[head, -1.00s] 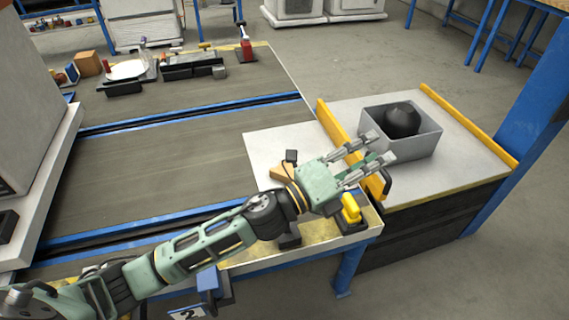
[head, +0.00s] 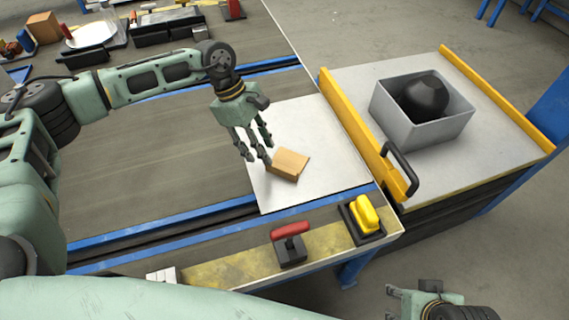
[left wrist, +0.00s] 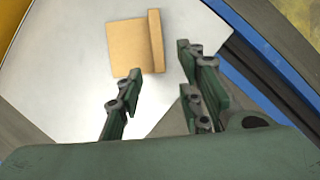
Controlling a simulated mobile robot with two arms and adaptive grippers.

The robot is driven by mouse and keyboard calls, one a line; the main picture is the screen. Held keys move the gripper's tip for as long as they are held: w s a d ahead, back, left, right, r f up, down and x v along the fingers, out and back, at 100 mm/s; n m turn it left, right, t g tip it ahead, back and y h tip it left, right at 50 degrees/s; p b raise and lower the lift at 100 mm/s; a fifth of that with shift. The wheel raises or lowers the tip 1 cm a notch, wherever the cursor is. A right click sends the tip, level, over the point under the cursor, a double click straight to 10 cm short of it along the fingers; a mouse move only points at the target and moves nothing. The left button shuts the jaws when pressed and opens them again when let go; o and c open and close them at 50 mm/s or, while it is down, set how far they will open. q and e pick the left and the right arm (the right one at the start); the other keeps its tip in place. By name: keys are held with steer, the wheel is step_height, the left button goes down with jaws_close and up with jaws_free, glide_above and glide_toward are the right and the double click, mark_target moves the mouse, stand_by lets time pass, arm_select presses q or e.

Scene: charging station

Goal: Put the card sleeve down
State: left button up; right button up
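The card sleeve, a tan folded piece (head: 289,165), lies on the white plate (head: 310,122) on the table. In the left wrist view the sleeve (left wrist: 128,46) shows a flat square face with a raised strip along its right side. My left gripper (head: 258,155) is just to the left of the sleeve in the head view, pointing down. Its fingers are spread and empty in the left wrist view (left wrist: 162,75), with the sleeve beyond the fingertips. My right gripper (head: 392,302) is at the bottom edge of the head view, fingers apart and empty, partly cut off.
A grey bin (head: 456,128) with a dark round object (head: 425,96) stands right of a yellow rail (head: 350,120) with a black handle (head: 402,168). A red-handled block (head: 291,240) and a yellow-handled block (head: 365,214) sit at the table's front edge. Several items crowd the back left.

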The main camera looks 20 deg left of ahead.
mark_target(288, 161)
arm_select(q)
steer(key=x, duration=0.5)
steer(key=shift+d+b, duration=0.15)
steer(key=shift+b, duration=0.25)
steer(key=shift+c, duration=0.4)
jaws_close()
